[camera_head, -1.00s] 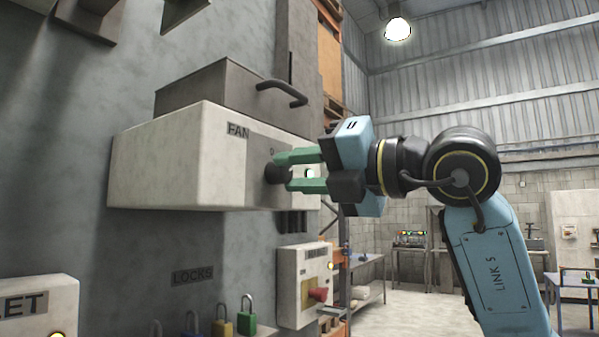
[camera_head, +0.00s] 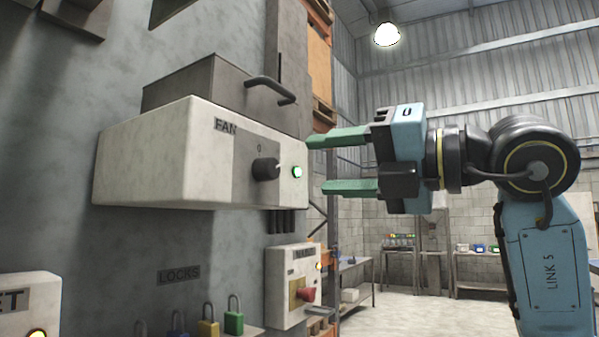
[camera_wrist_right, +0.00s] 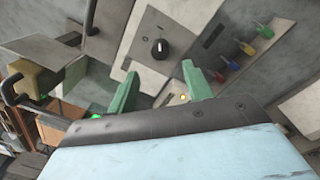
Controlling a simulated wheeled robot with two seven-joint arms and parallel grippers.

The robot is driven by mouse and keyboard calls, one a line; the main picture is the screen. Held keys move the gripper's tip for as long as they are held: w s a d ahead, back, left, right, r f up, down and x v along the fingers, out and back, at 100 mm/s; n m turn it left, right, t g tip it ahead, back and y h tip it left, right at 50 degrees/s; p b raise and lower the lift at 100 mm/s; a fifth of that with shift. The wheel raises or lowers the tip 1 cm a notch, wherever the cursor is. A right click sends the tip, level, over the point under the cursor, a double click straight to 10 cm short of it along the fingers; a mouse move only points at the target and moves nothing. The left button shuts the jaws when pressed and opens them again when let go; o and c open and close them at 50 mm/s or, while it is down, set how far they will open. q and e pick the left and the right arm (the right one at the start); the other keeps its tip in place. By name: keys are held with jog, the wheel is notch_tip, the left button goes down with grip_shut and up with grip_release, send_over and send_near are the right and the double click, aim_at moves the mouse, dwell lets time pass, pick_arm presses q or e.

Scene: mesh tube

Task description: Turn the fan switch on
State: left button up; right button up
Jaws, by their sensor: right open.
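The white fan box (camera_head: 150,165) is mounted on the wall at centre left in the head view, with the label FAN. Its black rotary knob (camera_head: 265,169) sits on a grey plate, with a lit green lamp (camera_head: 297,172) to its right. The knob also shows in the right wrist view (camera_wrist_right: 159,48), its pale mark along its face. My right gripper (camera_head: 335,163) is open and empty, to the right of the box and apart from the knob. Its green fingers also show in the right wrist view (camera_wrist_right: 162,88). My left gripper is not in view.
Below is a smaller white box (camera_head: 280,290) with a red knob (camera_head: 306,294). Several coloured padlocks, one green (camera_head: 233,318), hang below the LOCKS label. A dark handle (camera_head: 270,88) juts out above the fan box.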

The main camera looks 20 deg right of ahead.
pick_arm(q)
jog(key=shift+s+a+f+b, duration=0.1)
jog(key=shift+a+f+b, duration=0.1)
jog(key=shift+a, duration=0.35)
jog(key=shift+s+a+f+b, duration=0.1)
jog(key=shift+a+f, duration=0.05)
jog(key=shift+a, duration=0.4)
pick_arm(e)
jog(key=v, duration=0.6)
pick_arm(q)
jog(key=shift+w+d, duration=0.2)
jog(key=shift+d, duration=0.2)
